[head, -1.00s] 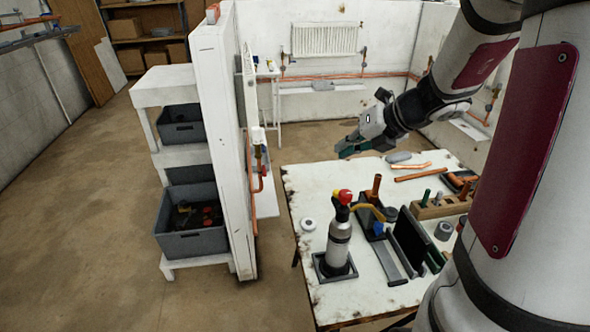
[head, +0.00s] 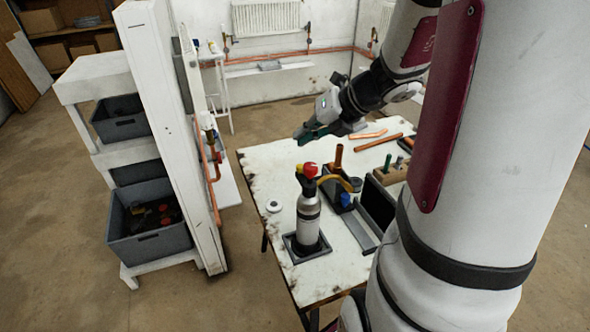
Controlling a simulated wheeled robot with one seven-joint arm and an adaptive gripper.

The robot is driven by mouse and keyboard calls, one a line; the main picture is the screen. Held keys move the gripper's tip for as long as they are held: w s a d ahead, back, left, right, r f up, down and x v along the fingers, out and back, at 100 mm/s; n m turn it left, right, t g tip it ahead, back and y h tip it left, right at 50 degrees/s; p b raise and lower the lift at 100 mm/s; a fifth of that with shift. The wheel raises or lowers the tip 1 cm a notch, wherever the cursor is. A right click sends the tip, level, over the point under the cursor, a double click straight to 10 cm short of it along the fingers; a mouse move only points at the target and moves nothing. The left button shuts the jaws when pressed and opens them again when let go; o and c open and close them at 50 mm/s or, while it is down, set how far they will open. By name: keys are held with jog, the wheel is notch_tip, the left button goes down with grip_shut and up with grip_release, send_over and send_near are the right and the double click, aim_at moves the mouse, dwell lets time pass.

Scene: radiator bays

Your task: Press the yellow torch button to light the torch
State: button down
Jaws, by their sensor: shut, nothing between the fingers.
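The torch (head: 308,217) stands upright on the white workbench (head: 268,168), in a dark square tray (head: 296,252) near the bench's front left. It has a silver cylinder with dark bands and a dark head. The small yellow button (head: 299,168) is at the top, just left of a red knob (head: 310,169). A curved yellow tube runs to the right from the head. No flame shows. My gripper (head: 304,134) is shut and empty, above the far left part of the bench, beyond the torch and apart from it.
Copper pipes (head: 379,143) lie at the back of the bench. A dark panel (head: 378,203) stands right of the torch, and a white roll (head: 273,206) lies to its left. A white partition (head: 165,120) and shelves with grey crates (head: 150,245) stand left, with floor between.

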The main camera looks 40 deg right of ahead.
jog(key=shift+f+b, duration=1.3)
jog(key=shift+f, duration=0.8)
jog(key=shift+f, duration=0.15)
jog(key=shift+f, duration=0.25)
jog(key=shift+f+b, duration=0.45)
dwell(0.5)
jog(key=shift+r+p, duration=0.85)
jog(key=shift+r, duration=0.05)
notch_tip(320, 180, up, 5)
jog(key=p, duration=0.4)
jog(key=shift+s+p, duration=0.1)
jog(key=shift+p, duration=0.2)
